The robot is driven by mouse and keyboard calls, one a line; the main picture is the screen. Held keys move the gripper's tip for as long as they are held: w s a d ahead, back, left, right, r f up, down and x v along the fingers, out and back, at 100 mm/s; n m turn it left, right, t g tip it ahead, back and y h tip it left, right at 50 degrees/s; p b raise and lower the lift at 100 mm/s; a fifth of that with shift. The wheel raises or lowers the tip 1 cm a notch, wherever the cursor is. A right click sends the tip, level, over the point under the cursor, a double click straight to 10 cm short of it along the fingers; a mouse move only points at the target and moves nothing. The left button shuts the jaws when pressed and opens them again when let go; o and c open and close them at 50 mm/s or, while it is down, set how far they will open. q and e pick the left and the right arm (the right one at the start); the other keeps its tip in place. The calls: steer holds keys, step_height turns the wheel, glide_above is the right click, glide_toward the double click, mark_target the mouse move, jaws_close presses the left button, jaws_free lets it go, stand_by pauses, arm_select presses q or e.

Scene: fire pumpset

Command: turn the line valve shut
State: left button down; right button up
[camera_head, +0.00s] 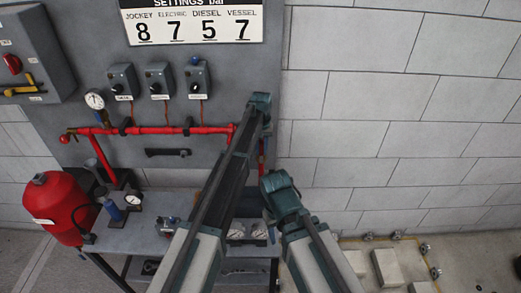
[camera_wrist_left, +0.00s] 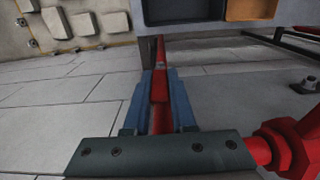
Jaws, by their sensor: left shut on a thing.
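In the left wrist view, a long red bar (camera_wrist_left: 160,83), which looks like the line valve's lever, runs between the two blue fingers of my left gripper (camera_wrist_left: 160,76). The fingers are shut on it, and part of the bar shows beyond their tips. A red pipe with a hex fitting (camera_wrist_left: 296,150) lies to the right of the gripper. In the head view my left arm reaches up over the right end of the red pipe (camera_head: 165,130) and hides most of the valve. My right arm's end (camera_head: 278,184) is lower and to the right; its jaws cannot be made out.
A red tank (camera_head: 62,207) stands at the left beside a grey bench (camera_head: 125,238). A gauge (camera_head: 95,99) and several switch boxes (camera_head: 158,80) are on the panel above the pipe. The block wall (camera_head: 400,110) at the right is bare. Pale blocks (camera_head: 388,268) lie on the floor.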

arm_select(q)
steer(key=shift+a, duration=0.1)
stand_by(0.3)
steer(key=shift+a+h, duration=0.45)
steer(key=shift+h, duration=0.25)
steer(key=c, duration=0.7)
jaws_free()
steer(key=shift+w+f, duration=0.1)
steer(key=shift+c, duration=0.2)
steer(key=shift+r, duration=0.2)
